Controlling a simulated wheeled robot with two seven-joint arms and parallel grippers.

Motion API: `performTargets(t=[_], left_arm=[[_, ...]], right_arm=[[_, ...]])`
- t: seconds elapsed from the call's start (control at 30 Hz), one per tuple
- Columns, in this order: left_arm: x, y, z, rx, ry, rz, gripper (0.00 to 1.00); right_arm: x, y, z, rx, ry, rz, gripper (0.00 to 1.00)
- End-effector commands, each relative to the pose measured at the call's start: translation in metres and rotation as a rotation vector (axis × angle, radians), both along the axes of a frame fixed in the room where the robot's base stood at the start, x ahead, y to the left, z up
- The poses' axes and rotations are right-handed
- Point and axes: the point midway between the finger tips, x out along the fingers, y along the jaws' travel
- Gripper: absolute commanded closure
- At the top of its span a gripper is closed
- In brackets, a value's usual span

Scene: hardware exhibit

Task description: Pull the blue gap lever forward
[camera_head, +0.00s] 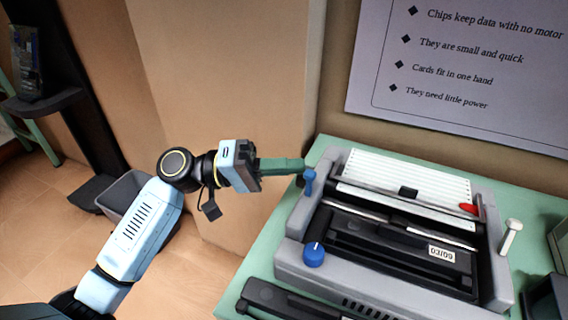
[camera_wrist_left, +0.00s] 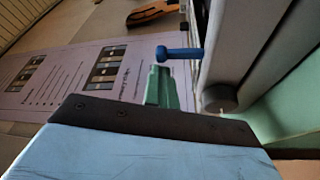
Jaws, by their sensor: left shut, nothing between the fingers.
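The blue gap lever (camera_head: 309,182) stands upright at the left side of a grey printer-like machine (camera_head: 296,222). In the left wrist view the lever (camera_wrist_left: 180,53) sticks out sideways from the machine's side. My left gripper (camera_head: 302,165) comes in from the left, its green fingers shut and empty. Its fingertips are close to the upper end of the lever, on its far side in the head view. In the left wrist view the fingertips (camera_wrist_left: 160,72) are just beside the lever. I cannot tell whether they touch it. My right gripper is not in view.
A blue knob (camera_head: 313,254) sits on the machine's front left corner. A red piece (camera_head: 468,209) and a white-topped lever (camera_head: 511,234) are at its right. The machine stands on a green table (camera_head: 262,262). A dark bar-shaped object (camera_head: 285,300) lies in front. A text panel (camera_head: 460,60) hangs behind.

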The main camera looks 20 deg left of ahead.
Motion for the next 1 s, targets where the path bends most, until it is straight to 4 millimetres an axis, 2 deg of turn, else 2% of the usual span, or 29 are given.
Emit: performTargets(t=[0.03,0.33,0.47,0.57,0.8,1.0], left_arm=[[-0.01,-0.013,0.0,-0.004,0.002,-0.045,1.0],[-0.01,-0.013,0.0,-0.005,0.002,-0.045,1.0],[-0.011,-0.006,-0.002,-0.005,0.004,-0.043,1.0],[-0.013,0.009,-0.004,-0.004,0.005,-0.04,1.0],[-0.019,0.069,-0.013,-0.003,0.007,-0.014,1.0],[-0.025,0.11,-0.017,-0.006,0.004,-0.005,1.0]], right_arm=[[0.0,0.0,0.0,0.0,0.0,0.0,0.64],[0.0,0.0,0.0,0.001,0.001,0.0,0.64],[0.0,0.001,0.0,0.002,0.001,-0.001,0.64],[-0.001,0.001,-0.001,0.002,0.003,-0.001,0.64],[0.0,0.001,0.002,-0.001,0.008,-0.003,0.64],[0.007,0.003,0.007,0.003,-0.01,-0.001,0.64]])
